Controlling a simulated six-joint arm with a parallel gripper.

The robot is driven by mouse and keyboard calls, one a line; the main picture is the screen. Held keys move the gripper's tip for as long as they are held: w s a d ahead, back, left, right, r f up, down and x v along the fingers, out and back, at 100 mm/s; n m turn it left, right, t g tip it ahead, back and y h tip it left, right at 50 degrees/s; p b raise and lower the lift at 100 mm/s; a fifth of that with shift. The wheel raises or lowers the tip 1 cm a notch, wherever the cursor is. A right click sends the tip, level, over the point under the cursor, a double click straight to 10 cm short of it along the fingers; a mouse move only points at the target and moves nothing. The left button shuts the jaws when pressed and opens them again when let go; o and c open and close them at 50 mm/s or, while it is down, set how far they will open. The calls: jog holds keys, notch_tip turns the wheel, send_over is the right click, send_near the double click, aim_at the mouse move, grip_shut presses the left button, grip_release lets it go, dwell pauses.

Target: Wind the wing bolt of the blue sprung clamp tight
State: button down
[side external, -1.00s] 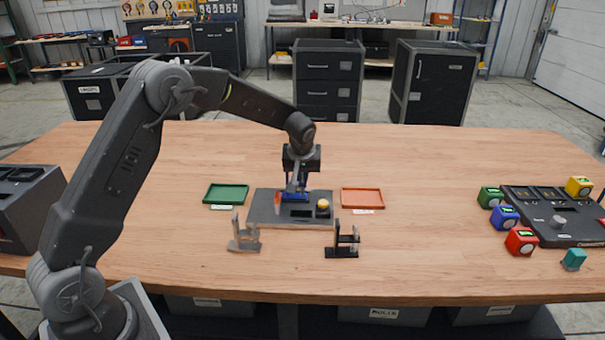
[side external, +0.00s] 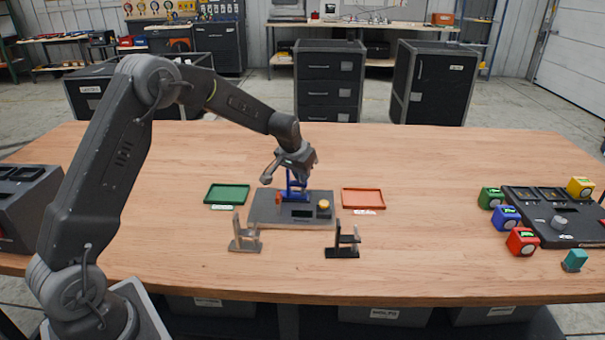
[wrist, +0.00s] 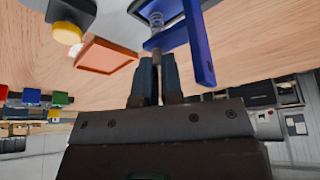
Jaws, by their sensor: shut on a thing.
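The blue sprung clamp (side external: 296,187) stands on a grey plate (side external: 262,216) in mid-table. In the wrist view its blue frame (wrist: 197,45) and coil spring (wrist: 156,20) lie just beyond my fingertips. My gripper (side external: 297,172) is tilted over the top of the clamp. In the wrist view its two fingers (wrist: 158,68) are nearly together, shut on the wing bolt at the clamp's end. The fingers hide most of the bolt, so its turn angle and how far it is wound in cannot be told.
The plate carries a yellow button (side external: 323,204) and a small orange-red part (side external: 278,199). A green tray (side external: 226,194) and an orange tray (side external: 363,198) flank it. A grey clamp (side external: 244,238) and a black clamp (side external: 344,242) stand in front. Coloured cubes and a black panel are far right.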

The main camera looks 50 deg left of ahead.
jog(key=shift+m, duration=0.5)
jog(key=shift+h, duration=0.3)
jog(key=c, duration=1.3)
grip_release()
jog(key=shift+o, duration=0.2)
